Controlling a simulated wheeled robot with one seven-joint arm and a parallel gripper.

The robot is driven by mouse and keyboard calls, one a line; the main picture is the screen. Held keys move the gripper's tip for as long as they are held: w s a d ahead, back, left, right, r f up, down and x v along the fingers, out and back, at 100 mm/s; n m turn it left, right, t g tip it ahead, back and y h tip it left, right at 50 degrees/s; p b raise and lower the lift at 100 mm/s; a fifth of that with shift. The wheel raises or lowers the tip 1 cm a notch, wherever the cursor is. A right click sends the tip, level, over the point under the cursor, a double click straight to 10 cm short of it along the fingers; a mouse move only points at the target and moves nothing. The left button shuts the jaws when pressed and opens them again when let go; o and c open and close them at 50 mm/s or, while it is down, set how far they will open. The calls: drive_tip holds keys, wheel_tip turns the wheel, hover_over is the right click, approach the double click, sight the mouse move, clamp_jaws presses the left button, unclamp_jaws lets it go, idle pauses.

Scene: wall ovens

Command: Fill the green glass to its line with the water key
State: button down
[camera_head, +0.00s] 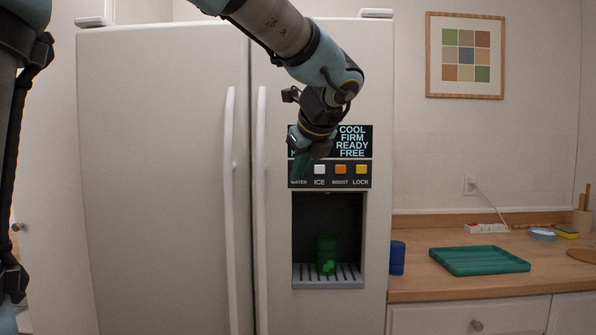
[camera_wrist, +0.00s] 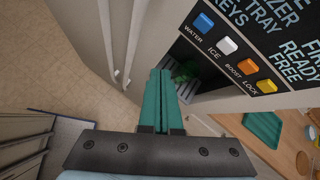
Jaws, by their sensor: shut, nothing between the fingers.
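The green glass (camera_head: 326,255) stands upright on the slatted grille (camera_head: 328,284) in the fridge's dispenser bay. Its lower part has lighter green patches; I cannot tell its water level or make out a line. In the wrist view the glass (camera_wrist: 186,72) is partly hidden behind my fingers. The blue water key (camera_wrist: 204,22) is leftmost in the key row, above its WATER label; in the head view my gripper hides it. My gripper (camera_head: 298,176) is shut and empty in front of that key's place. In the wrist view its teal fingertips (camera_wrist: 160,72) appear below and left of the key.
The ice key (camera_head: 320,169), boost key (camera_head: 341,170) and lock key (camera_head: 361,170) are close to the right. Long fridge handles (camera_head: 262,200) stand out to the left. The counter (camera_head: 440,292) holds a blue cup (camera_head: 397,258) and a teal tray (camera_head: 480,260).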

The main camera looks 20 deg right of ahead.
drive_tip(key=w+d+p, duration=0.3)
drive_tip(key=w, duration=0.5)
drive_tip(key=shift+d, duration=0.3)
drive_tip(key=shift+w+p, duration=0.1)
drive_tip(key=shift+p, duration=0.35)
idle(1.4)
drive_tip(key=shift+w+d, duration=0.25)
drive_tip(key=shift+w+d+p, duration=0.15)
drive_tip(key=shift+w+p, duration=0.3)
drive_tip(key=shift+p, duration=0.15)
idle(0.6)
drive_tip(key=shift+s, duration=0.1)
drive_tip(key=shift+s+a+b, duration=0.3)
drive_tip(key=shift+s+a, duration=0.05)
drive_tip(key=shift+s, duration=0.4)
